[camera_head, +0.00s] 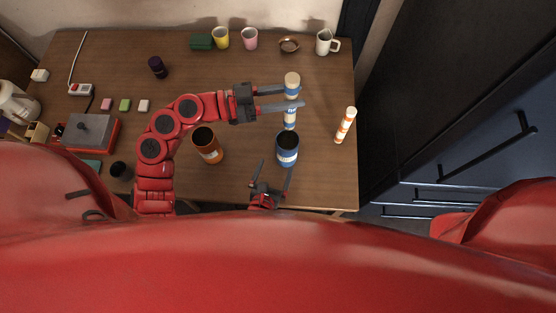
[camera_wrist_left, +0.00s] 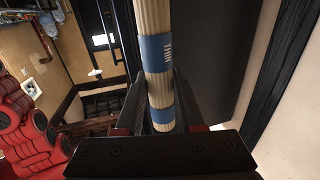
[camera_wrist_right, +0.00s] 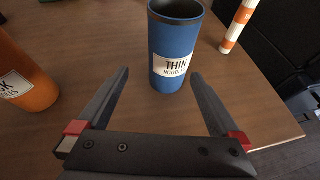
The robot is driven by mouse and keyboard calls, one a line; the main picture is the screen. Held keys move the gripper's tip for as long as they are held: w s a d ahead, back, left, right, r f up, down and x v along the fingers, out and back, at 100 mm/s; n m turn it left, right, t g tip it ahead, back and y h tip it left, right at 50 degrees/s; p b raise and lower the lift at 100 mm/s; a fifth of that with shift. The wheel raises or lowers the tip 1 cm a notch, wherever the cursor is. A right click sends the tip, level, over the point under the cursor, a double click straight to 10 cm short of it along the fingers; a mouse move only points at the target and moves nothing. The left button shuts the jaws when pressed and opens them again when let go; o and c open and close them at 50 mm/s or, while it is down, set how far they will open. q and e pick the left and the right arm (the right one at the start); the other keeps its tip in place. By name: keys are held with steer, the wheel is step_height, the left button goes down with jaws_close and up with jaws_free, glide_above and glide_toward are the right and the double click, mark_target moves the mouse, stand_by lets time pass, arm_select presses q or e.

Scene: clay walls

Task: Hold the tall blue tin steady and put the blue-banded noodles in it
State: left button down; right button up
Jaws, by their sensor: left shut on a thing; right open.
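The tall blue tin (camera_head: 287,151) stands upright near the table's front edge. In the right wrist view the tin (camera_wrist_right: 172,50) has a white label reading THIN. My right gripper (camera_head: 271,168) is open, its fingers (camera_wrist_right: 160,95) pointing at the tin with the tin just beyond their tips. The blue-banded noodles (camera_head: 291,88) are a pale bundle with blue bands, behind the tin in the head view. My left gripper (camera_head: 282,98) is shut on them; the left wrist view shows the noodles (camera_wrist_left: 155,50) between its fingers (camera_wrist_left: 155,100).
An orange tin (camera_head: 207,146) stands left of the blue one. Yellow and pink cups (camera_head: 221,38), a brown bowl (camera_head: 289,45) and a white mug (camera_head: 324,42) line the back. A red-and-grey appliance (camera_head: 90,132) is at left.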

steer(key=shift+h, duration=0.3)
steer(key=x, duration=0.7)
steer(key=d+x, duration=0.1)
steer(key=x, duration=0.3)
steer(key=shift+w+d+r, duration=0.2)
steer(key=shift+w, duration=0.05)
steer(key=shift+c, duration=0.2)
steer(key=c, duration=1.1)
arm_select(q)
steer(key=shift+f, duration=6.5)
